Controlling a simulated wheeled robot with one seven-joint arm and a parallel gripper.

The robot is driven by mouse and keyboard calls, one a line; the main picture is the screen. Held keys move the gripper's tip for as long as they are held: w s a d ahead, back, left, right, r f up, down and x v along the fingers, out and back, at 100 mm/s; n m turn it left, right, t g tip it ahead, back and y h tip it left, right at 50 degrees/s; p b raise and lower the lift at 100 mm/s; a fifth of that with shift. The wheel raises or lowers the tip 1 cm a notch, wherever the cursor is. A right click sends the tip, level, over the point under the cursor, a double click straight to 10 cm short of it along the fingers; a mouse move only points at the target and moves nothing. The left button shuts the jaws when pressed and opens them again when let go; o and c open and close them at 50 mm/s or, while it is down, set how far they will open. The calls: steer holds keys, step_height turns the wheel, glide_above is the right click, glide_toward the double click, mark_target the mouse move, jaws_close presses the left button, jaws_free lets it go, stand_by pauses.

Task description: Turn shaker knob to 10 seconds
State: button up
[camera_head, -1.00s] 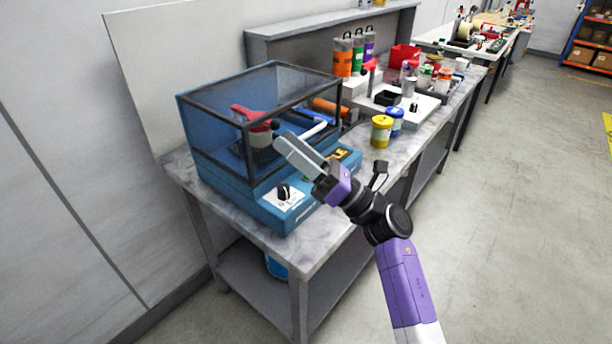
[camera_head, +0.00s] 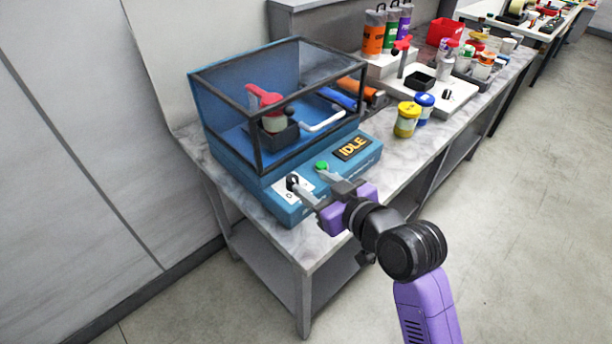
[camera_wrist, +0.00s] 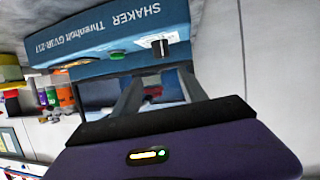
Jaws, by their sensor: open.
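The blue shaker (camera_head: 240,168) stands on the near end of the bench, and its display (camera_head: 353,148) reads IDLE. Its black knob (camera_head: 291,181) sits on a white dial plate on the front panel, partly hidden by a finger in the head view. In the wrist view the knob (camera_wrist: 161,46) shows clear beyond the fingertips, on an upside-down panel. A green button (camera_head: 321,165) is beside it. My gripper (camera_head: 309,180) is open and empty in front of the panel, its fingers pointing at the knob and button area. Contact with the knob cannot be told.
A dark-framed clear cover (camera_head: 300,80) stands over the shaker's tray, which holds a red-topped container (camera_head: 268,105). Yellow (camera_head: 407,120) and blue (camera_head: 424,105) jars stand right of the shaker. The floor (camera_head: 520,230) in front of the bench is clear.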

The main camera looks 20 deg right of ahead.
mark_target(294, 180)
steer(key=shift+m+g, duration=0.3)
steer(key=x, duration=0.2)
steer(key=p+x, duration=0.1)
steer(key=x, duration=0.2)
steer(key=f+x, duration=0.1)
steer(key=x, duration=0.2)
steer(key=shift+s+a, duration=0.25)
steer(key=shift+s, duration=0.05)
steer(key=shift+c, duration=0.2)
jaws_close()
